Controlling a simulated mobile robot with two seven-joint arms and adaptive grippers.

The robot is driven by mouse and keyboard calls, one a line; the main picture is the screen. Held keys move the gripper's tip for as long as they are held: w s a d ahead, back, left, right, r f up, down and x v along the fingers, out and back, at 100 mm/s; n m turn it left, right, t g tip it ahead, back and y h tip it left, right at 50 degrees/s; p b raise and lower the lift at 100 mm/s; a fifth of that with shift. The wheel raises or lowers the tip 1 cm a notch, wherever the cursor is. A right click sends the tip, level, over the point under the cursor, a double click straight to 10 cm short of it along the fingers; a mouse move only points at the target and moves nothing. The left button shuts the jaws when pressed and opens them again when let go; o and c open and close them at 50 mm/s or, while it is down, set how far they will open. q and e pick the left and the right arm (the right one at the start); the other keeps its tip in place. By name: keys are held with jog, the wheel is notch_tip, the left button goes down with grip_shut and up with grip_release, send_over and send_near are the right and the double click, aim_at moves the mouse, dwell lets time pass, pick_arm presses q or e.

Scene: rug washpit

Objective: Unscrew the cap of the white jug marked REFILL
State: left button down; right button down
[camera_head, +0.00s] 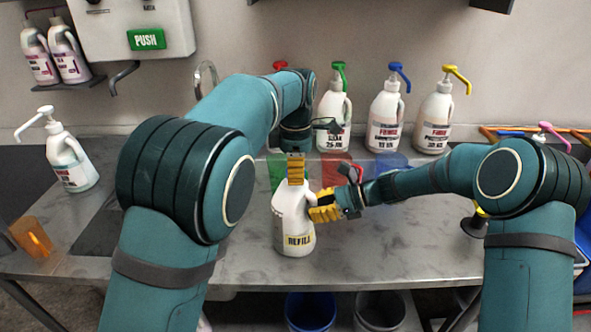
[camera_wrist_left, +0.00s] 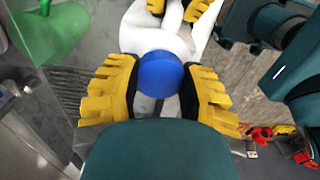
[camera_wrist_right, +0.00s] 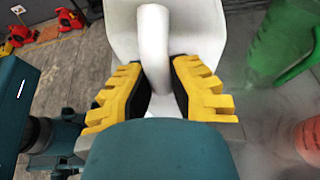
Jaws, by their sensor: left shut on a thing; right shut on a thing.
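The white jug marked REFILL (camera_head: 290,228) stands upright on the steel bench in the head view. My left gripper (camera_head: 296,180) points down at the top of the jug. In the left wrist view its yellow fingers are shut around the round blue cap (camera_wrist_left: 160,74), above the white jug body (camera_wrist_left: 140,38). The cap is hidden in the head view. My right gripper (camera_head: 324,207) comes from the right, shut on the jug's handle; in the right wrist view the white handle (camera_wrist_right: 154,55) runs between its fingers.
White pump bottles with green (camera_head: 334,115), blue (camera_head: 388,115) and yellow (camera_head: 437,115) pumps stand along the wall behind. Another pump bottle (camera_head: 70,160) is at left, near an orange object (camera_head: 30,237). The bench front is clear.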

pick_arm(q)
jog(key=shift+r, duration=0.2)
jog(key=shift+r, duration=0.85)
jog(key=shift+r, duration=0.1)
jog(key=shift+r, duration=1.95)
pick_arm(e)
jog(key=c, duration=1)
grip_release()
